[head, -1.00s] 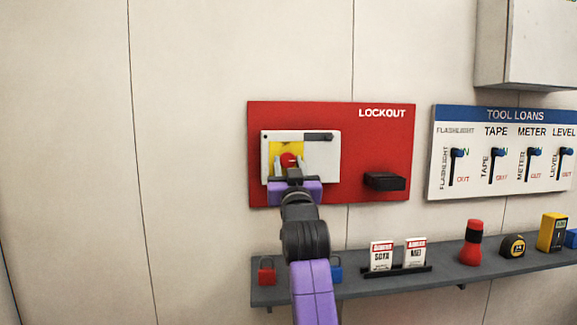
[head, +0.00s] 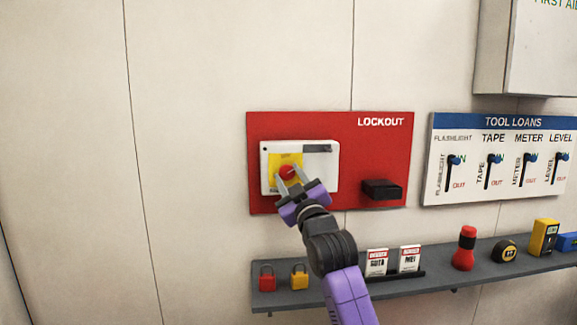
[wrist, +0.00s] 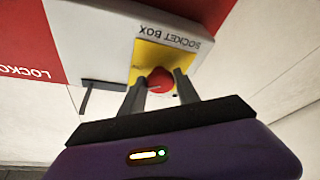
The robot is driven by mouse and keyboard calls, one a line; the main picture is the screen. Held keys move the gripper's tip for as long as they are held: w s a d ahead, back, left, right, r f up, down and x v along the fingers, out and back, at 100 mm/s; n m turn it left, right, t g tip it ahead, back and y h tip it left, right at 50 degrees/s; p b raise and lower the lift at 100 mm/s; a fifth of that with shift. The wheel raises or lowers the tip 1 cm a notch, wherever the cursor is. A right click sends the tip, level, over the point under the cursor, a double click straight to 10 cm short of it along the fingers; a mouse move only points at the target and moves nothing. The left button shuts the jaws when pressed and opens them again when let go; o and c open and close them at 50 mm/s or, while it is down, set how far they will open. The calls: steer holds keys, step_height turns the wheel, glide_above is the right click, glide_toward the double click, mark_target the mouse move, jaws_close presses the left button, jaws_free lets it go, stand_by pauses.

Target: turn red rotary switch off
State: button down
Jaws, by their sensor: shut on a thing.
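The red rotary switch (head: 286,172) sits on a yellow plate (head: 291,160) on the white socket box (head: 320,178). My gripper (head: 290,180) has its two fingers on either side of the red knob, shut on it, and is tilted in the head view. In the wrist view the red knob (wrist: 161,80) shows between the fingertips (wrist: 159,84), with the yellow plate behind it. The fingers and the gripper body hide part of the knob and plate, and I cannot read the switch's marks.
The box is on a red LOCKOUT board (head: 345,130), with a black holder (head: 382,189) to its right. A shelf (head: 430,272) below carries padlocks, tags and tools. A TOOL LOANS board (head: 500,190) hangs at right. The wall at left is clear.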

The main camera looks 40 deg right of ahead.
steer(key=n, duration=0.2)
steer(key=n+y, duration=0.1)
steer(key=shift+s+d+r+n+y, duration=0.1)
steer(key=shift+d+n+y, duration=0.1)
steer(key=shift+n+y, duration=0.15)
steer(key=n+y, duration=0.1)
steer(key=n, duration=0.2)
steer(key=shift+n, duration=0.25)
steer(key=n+g+y, duration=0.1)
steer(key=n, duration=0.2)
steer(key=n+g, duration=0.1)
steer(key=n, duration=0.2)
steer(key=shift+r+y+b, duration=0.2)
steer(key=shift+y+b, duration=0.1)
steer(key=shift+y, duration=0.05)
steer(key=shift+a+n+g, duration=0.1)
steer(key=shift+n+g, duration=0.2)
steer(key=shift+g, duration=0.1)
steer(key=c, duration=0.9)
jaws_free()
steer(key=b+v, duration=0.1)
steer(key=v, duration=0.6)
steer(key=shift+s+b, duration=0.3)
steer(key=shift+s, duration=0.1)
